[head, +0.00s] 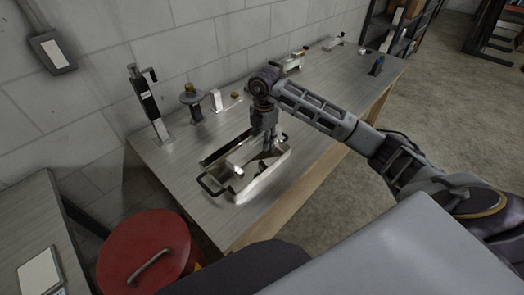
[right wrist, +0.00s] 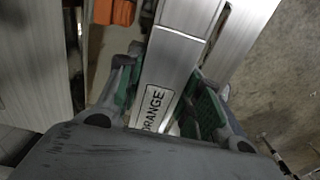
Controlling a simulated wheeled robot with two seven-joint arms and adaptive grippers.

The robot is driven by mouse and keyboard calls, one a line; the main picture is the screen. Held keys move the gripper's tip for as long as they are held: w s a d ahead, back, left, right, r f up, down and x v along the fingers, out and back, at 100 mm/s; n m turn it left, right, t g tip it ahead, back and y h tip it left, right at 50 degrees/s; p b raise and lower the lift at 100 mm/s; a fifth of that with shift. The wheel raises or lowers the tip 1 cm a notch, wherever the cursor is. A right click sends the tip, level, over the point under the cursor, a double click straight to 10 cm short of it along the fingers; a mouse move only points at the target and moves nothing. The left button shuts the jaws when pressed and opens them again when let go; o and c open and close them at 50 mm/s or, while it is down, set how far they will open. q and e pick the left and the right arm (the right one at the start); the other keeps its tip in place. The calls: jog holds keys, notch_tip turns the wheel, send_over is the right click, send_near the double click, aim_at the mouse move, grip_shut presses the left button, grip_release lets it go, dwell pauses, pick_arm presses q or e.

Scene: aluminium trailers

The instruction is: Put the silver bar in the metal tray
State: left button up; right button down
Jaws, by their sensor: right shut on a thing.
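The metal tray (head: 263,186) is a shallow silver pan with dark handles at its ends, standing on the workbench. My right gripper (head: 268,151) points down over the tray, with its fingertips low inside or just above it. In the right wrist view, the fingers (right wrist: 165,105) are shut on the silver bar (right wrist: 175,62), a flat metallic piece with a label reading "ORANGE". A pale silvery block shows at the tray's left part in the head view; I cannot tell whether it is the bar's end. My left gripper is not in view.
The workbench (head: 188,160) runs along a block wall. A black upright tool (head: 148,103), a dark spool-like part (head: 190,98) and small fittings stand along its back. A red round lid (head: 143,250) is at the lower left. An orange thing (right wrist: 115,12) shows in the wrist view.

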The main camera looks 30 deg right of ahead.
jog(key=shift+f, duration=0.95)
jog(key=shift+f, duration=0.1)
jog(key=shift+f, duration=1.8)
jog(key=c, duration=1)
grip_release()
jog(key=shift+f, duration=0.15)
jog(key=shift+o, duration=0.2)
notch_tip(320, 180, up, 12)
jog(key=shift+r, duration=0.15)
jog(key=shift+s, duration=0.15)
